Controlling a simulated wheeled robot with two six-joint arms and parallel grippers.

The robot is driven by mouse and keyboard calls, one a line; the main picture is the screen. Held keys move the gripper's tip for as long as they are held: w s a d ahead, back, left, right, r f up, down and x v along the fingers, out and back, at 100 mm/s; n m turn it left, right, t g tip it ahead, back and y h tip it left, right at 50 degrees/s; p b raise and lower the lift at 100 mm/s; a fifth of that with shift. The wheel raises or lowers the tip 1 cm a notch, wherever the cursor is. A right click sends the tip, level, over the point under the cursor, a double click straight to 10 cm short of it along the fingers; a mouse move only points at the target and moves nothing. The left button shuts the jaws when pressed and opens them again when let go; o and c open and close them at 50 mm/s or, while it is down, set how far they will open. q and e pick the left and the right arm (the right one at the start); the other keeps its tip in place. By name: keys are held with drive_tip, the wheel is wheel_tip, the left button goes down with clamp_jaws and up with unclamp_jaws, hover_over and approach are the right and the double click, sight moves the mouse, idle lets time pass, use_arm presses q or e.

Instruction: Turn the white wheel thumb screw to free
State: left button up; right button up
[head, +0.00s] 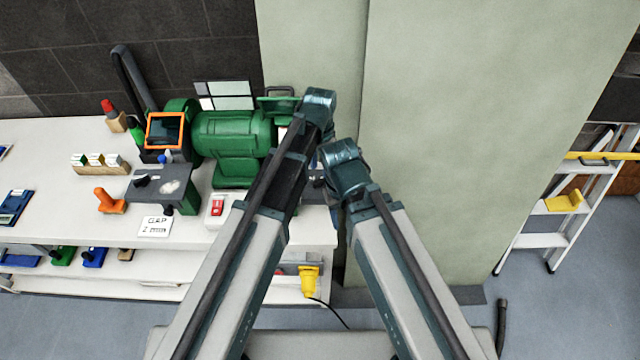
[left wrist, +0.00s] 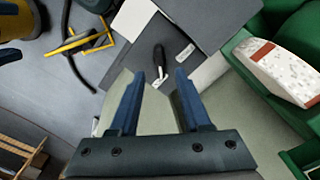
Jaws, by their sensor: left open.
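In the left wrist view a black-handled lever with a pale metal end, which looks like the thumb screw (left wrist: 159,56), lies on a dark grey plate (left wrist: 205,20). My left gripper (left wrist: 160,76) is open, and the lever shows between and just beyond its two blue fingertips, not gripped. A white wheel with a red-brown band (left wrist: 278,72) sits in a green housing at the right. In the head view the green grinder (head: 232,137) stands on the bench; my left arm hides its right side. My left gripper is mostly hidden behind the arm there. My right gripper is hidden behind its own arm.
The white bench (head: 60,140) holds an orange-framed shield (head: 165,130), a left tool rest (head: 160,186), a red switch (head: 217,207) and a card (head: 155,226). A pale green wall panel (head: 450,130) rises right of the bench. A ladder (head: 550,240) leans at the far right.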

sight(320, 179)
use_arm(q)
wheel_tip(320, 179, down, 5)
drive_tip(key=b, duration=0.3)
drive_tip(key=shift+r+b, duration=0.1)
drive_tip(key=shift+b, duration=0.25)
clamp_jaws()
